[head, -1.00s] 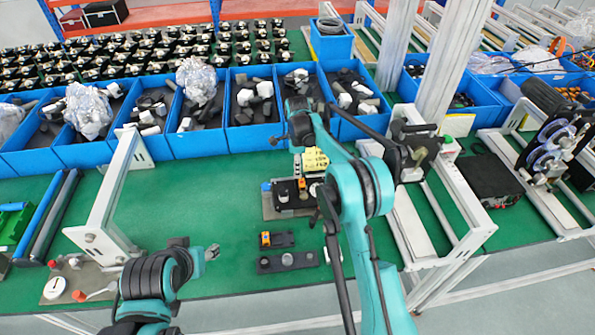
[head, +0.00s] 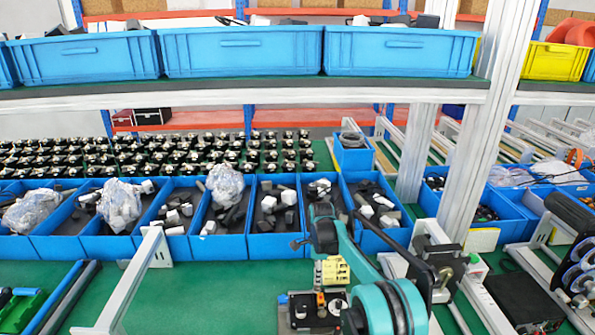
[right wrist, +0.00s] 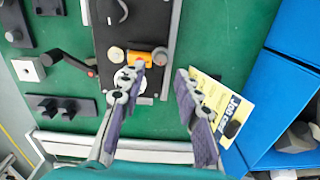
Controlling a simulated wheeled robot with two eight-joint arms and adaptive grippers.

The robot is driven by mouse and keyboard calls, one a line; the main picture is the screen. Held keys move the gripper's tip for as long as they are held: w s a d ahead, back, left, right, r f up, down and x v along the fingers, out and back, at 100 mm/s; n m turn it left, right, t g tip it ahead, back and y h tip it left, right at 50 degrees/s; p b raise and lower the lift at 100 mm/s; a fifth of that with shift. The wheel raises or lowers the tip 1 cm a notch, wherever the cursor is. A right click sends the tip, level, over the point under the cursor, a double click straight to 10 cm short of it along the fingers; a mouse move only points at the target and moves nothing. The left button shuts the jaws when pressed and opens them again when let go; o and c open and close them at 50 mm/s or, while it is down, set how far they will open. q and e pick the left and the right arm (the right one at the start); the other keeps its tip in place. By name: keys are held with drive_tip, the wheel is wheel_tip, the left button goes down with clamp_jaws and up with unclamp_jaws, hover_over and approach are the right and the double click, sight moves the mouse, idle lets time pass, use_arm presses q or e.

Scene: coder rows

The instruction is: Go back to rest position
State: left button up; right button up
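My right arm rises from the bottom of the head view, its gripper end over the bench and partly hidden by the arm. In the right wrist view my right gripper (right wrist: 171,68) has its two fingers apart with nothing between them. Below it on the green bench is a dark fixture (right wrist: 128,22) with an orange part (right wrist: 160,56) near the left finger. A yellow job card (right wrist: 232,92) lies to the right and also shows in the head view (head: 337,270). My left gripper is out of view.
A row of blue bins (head: 272,246) with dark and pale parts stands behind the work area. A shelf with large blue bins (head: 240,55) crosses above. A metal post (head: 480,140) and an aluminium frame stand right. Green bench (head: 215,285) is clear at centre left.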

drive_tip(key=s+d+r+n+t+b, duration=0.4)
drive_tip(key=s+r+n, duration=0.65)
drive_tip(key=s, duration=0.55)
drive_tip(key=s+d+f+n+t+b, duration=0.1)
drive_tip(key=s+d+f+n, duration=0.1)
drive_tip(key=s, duration=0.8)
drive_tip(key=s+d+f+n+t+b, duration=0.2)
drive_tip(key=s+f+n, duration=0.2)
drive_tip(key=s, duration=0.6)
drive_tip(key=shift+s+d+n, duration=0.3)
drive_tip(key=shift+d+n, duration=0.1)
drive_tip(key=shift+n, duration=0.85)
